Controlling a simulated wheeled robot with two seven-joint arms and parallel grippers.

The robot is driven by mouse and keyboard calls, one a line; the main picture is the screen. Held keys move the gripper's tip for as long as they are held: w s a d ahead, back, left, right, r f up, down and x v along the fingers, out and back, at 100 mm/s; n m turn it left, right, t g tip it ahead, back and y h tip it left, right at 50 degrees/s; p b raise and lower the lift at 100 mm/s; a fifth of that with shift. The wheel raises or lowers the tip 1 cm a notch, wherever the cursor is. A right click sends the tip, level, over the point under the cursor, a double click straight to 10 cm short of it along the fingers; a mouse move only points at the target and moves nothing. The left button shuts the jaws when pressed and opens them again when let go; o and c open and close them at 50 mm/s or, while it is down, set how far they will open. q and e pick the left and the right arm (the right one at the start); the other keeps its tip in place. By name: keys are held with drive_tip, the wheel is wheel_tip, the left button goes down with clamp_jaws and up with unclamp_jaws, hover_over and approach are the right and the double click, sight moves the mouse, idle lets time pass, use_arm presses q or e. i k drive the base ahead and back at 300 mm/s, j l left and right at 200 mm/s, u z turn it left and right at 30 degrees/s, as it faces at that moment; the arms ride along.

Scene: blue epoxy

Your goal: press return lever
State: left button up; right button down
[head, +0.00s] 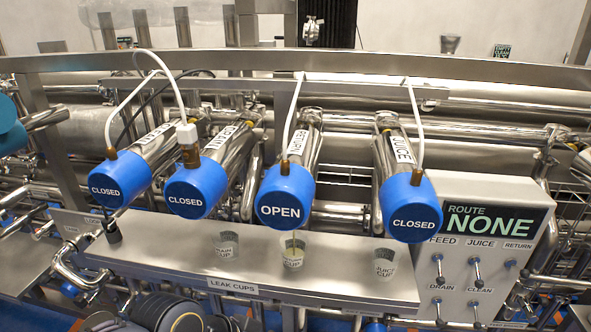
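The control panel (548,248) stands at the right, with a dark display reading "ROUTE NONE" (492,221). Under it are several small levers. The return lever (510,264) is at the right end of the upper row, below the RETURN label (518,246); its blue tip shows, and its exact tilt is too small to tell. The feed lever (438,268) and juice lever (477,270) hang downward beside it. The return valve (280,197) has a blue cap reading OPEN.
Three other blue caps read CLOSED, including the juice valve (411,207). Drain (437,308) and clean (475,312) levers form the lower row. Pipes lie beyond.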

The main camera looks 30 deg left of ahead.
sight(525, 275)
drive_tip(key=l+z, duration=0.3)
drive_tip(key=i+l+z, duration=0.15)
drive_tip(key=l+z, duration=0.2)
drive_tip(key=i+l+z, duration=0.15)
drive_tip(key=l+z, duration=0.15)
drive_tip(key=l, duration=0.1)
